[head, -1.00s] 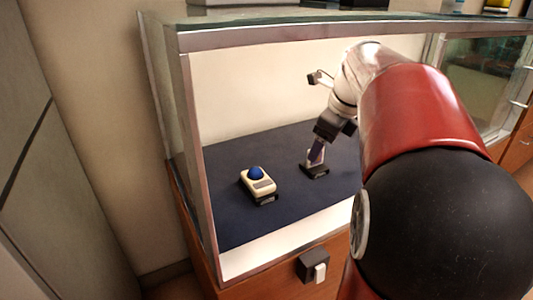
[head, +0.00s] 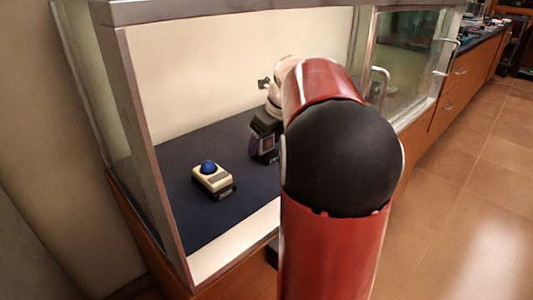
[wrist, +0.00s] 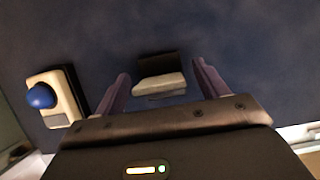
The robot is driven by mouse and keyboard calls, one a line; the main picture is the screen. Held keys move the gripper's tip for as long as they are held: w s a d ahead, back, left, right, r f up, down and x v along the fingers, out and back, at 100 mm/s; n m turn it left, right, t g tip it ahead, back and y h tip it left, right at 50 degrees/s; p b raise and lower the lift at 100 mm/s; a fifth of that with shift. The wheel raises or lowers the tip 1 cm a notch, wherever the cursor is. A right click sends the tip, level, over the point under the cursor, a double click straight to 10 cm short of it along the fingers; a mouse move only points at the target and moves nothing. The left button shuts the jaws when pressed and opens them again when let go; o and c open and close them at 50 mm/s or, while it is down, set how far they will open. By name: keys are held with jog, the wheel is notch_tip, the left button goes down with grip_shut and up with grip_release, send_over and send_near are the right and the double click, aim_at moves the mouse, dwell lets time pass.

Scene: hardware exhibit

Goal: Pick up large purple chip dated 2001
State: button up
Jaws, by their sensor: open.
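My gripper (wrist: 160,78) is open in the wrist view, its two purple fingers spread on either side of a small black and cream object (wrist: 160,86) on the dark blue surface. Nothing is visibly clasped. In the head view my gripper (head: 265,148) is low inside the glass case, right of the trackball device, and mostly covers that small object. A purple patch with a brownish middle shows there; I cannot tell whether it is chip or finger. No chip with a readable 2001 date shows.
A cream trackball device (head: 213,180) with a blue ball stands left of my gripper; it also shows in the wrist view (wrist: 57,98). The case's metal frame (head: 150,150) and glass bound the space. The blue surface (head: 195,225) in front is clear.

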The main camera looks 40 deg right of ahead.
jog(key=c, duration=1.1)
